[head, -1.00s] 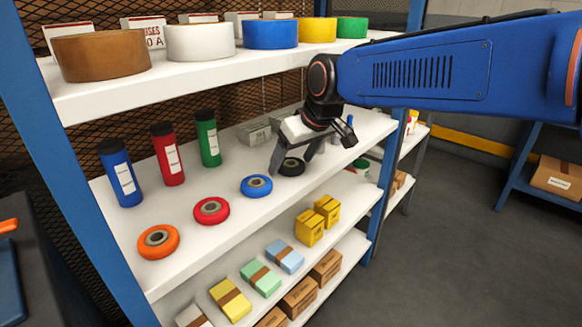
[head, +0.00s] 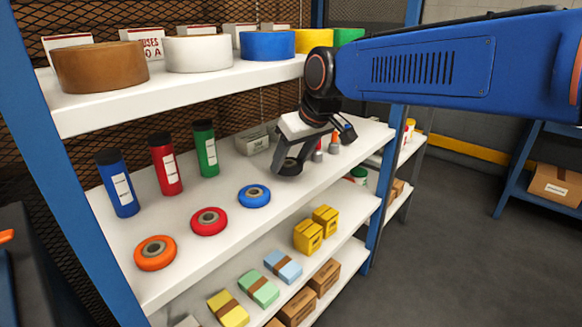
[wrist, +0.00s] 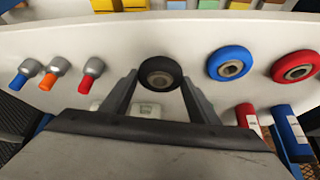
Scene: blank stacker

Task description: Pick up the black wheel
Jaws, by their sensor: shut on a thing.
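The black wheel (wrist: 160,74) is between the two fingers of my gripper (wrist: 160,92) in the wrist view. The fingers touch its sides, one on each side, and the gripper is shut on it. In the head view, my gripper (head: 289,165) is over the middle shelf. The black wheel (head: 288,164) is partly hidden there by a finger. A small gap to the shelf is hard to judge.
A blue wheel (head: 254,196), a red wheel (head: 208,221) and an orange wheel (head: 155,253) lie in a row on the middle shelf (head: 180,210). Blue, red and green bottles (head: 204,149) stand behind. The upper shelf (head: 190,88) hangs close above. Small tools (wrist: 54,73) stand beside.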

